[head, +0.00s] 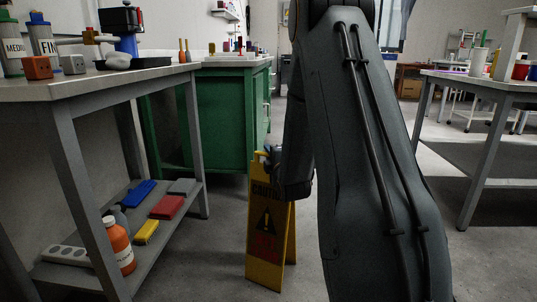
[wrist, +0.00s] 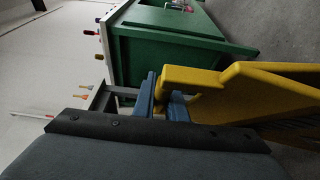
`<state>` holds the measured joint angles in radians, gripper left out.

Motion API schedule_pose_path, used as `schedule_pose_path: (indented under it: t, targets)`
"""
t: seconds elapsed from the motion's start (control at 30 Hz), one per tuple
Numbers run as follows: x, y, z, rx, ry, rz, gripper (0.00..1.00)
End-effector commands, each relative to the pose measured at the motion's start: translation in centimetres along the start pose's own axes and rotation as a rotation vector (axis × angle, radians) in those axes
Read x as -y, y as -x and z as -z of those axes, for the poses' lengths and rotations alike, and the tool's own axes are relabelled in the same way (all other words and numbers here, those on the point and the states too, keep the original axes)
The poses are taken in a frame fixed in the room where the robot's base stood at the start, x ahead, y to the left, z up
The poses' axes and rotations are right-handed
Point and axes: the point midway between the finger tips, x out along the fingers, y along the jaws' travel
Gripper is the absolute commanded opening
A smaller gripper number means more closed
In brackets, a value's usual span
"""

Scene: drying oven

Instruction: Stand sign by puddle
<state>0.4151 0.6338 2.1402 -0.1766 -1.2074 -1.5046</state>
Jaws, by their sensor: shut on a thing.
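The yellow caution sign (head: 265,245) is upright in the middle of the head view, beside my arm, with a black warning triangle on its front. Its two panels show slightly spread. My gripper (head: 268,152) is shut on its top edge, partly hidden by my arm. In the wrist view, the blue fingers of my gripper (wrist: 162,97) close on the yellow handle part of the sign (wrist: 265,90). I cannot tell whether the sign's feet touch the floor. I can make out no puddle in either view; my arm hides part of the floor.
A grey workbench (head: 60,90) with a loaded lower shelf stands close on the left. A green cabinet (head: 232,115) is behind the sign. Another table (head: 490,85) stands at the right. Grey floor (head: 440,255) is open between my arm and that table.

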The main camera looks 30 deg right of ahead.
Motion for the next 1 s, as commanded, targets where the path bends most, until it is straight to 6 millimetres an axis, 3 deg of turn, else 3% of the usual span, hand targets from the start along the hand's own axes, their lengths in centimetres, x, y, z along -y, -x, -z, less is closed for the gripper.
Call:
schedule_pose_path:
  t: [0.1, 0.13, 0.23, 0.57, 0.77, 1.0]
  targets:
    - [0.1, -0.1, 0.0, 0.000, 0.000, -0.003, 0.00]
    - [0.3, 0.0, 0.0, 0.000, 0.000, 0.001, 0.15]
    - [0.2, 0.0, 0.0, 0.000, 0.000, 0.001, 0.30]
    - [-0.1, 0.2, 0.0, 0.000, 0.000, 0.002, 0.30]
    - [-0.2, 3.2, 0.0, 0.000, 0.000, 0.004, 0.30]
    - [-0.2, 8.2, 0.0, 0.000, -0.001, 0.004, 0.30]
